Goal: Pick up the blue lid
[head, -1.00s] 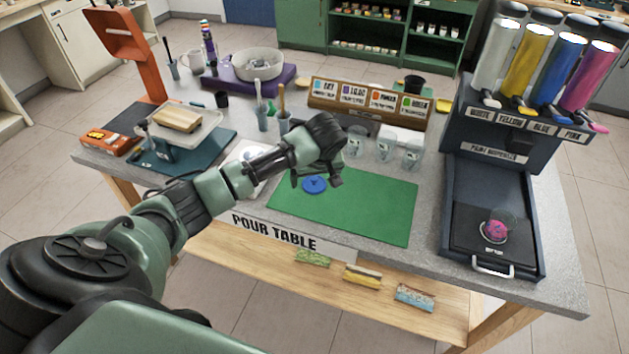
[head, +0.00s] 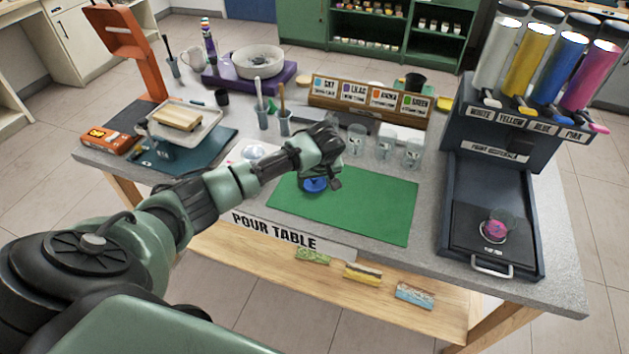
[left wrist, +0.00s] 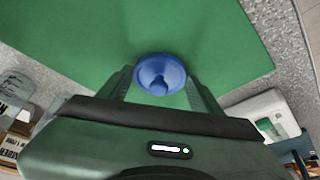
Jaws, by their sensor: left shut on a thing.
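The blue lid (head: 314,185) is a small round disc over the left part of the green mat (head: 370,215). My left gripper (head: 324,177) is directly above it and shut on it. In the left wrist view the lid (left wrist: 160,70) sits between the two fingertips, with its round rim and raised middle grip showing. The gripper hides part of the lid in the head view. I cannot tell whether the lid touches the mat or is just clear of it. My right gripper is not in view.
Clear cups (head: 384,145) stand behind the mat, in front of a wooden label rack (head: 368,98). A dark paint dispenser (head: 500,150) stands at right, with a pink-filled cup (head: 495,228) on its base. The mat's front and right are clear.

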